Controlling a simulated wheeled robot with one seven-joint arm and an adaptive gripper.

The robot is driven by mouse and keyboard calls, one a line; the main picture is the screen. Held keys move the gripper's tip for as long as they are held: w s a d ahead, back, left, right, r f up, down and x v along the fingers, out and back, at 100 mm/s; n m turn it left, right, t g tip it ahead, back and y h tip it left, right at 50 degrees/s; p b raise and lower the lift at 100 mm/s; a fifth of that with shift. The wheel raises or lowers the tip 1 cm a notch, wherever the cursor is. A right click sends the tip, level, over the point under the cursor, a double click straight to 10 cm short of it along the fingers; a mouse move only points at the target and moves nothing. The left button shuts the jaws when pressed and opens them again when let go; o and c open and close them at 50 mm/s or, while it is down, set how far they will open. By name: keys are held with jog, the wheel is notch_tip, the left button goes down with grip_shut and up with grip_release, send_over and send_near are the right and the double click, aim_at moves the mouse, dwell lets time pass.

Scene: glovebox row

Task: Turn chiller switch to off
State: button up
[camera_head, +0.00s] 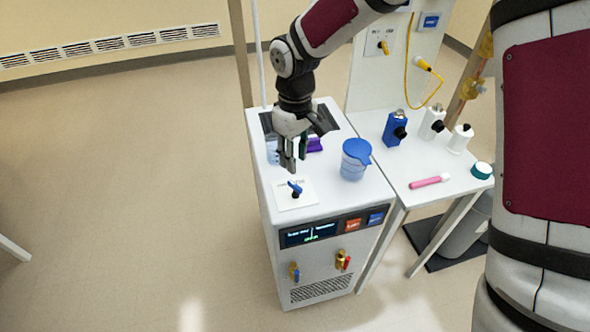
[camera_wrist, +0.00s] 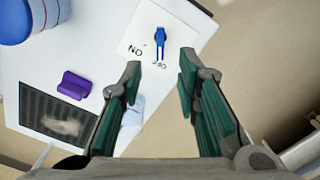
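The chiller switch is a blue lever (camera_head: 294,188) on a white square plate (camera_head: 306,194) on top of the white chiller (camera_head: 270,185). In the wrist view the blue lever (camera_wrist: 160,42) lies in line with the OFF label; the ON label is to its lower left. I cannot tell for sure which end is its pointer. My gripper (camera_head: 294,160) hangs just behind the switch, pointing down. In the wrist view my gripper (camera_wrist: 160,68) is open and empty, its fingertips on either side of the OFF label. No contact with the lever shows.
A blue-lidded beaker (camera_head: 353,160) stands right of my gripper; a purple block (camera_wrist: 74,85) and dark grille (camera_wrist: 55,118) lie behind. A side table (camera_head: 410,192) holds several bottles and a pink tube (camera_head: 430,181). The chiller front has a display (camera_head: 310,234) and valves.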

jog(key=shift+r, duration=1.5)
jog(key=s+d+r+m+t+h, duration=0.1)
jog(key=s+d+r+m+t, duration=0.35)
jog(key=s+d+r, duration=1.1)
jog(key=s+d+r+m+y, duration=0.1)
jog(key=s+d+m, duration=0.3)
jog(key=s, duration=0.4)
jog(key=shift+s+d+r+m+t, duration=0.35)
jog(key=shift+s+r+m, duration=0.1)
jog(key=shift+r, duration=0.1)
dwell(0.6)
